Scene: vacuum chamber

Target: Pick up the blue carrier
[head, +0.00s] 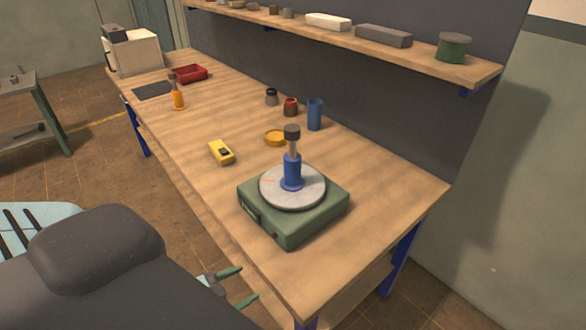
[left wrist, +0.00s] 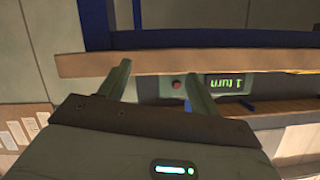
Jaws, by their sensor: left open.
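The blue carrier (head: 292,172) stands upright on the round grey plate (head: 316,192) of a green turntable unit (head: 291,228). It has a flanged blue base, a pale stem and a dark knob (head: 292,132) on top. My left gripper (head: 234,287) is open and empty, off the table's front edge, to the lower left of the unit. In the left wrist view, which is upside down, the open fingers (left wrist: 160,86) point toward the table edge (left wrist: 230,63) and a display (left wrist: 236,83) reading "1 turn" beside a red button (left wrist: 177,84). My right gripper is not in view.
On the table are a yellow device (head: 221,152), an orange ring dish (head: 275,138), a blue cylinder (head: 315,114), small jars (head: 290,107), an orange carrier (head: 178,97) and a red tray (head: 189,73). A shelf (head: 440,69) runs along the back wall. The table's right end is clear.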

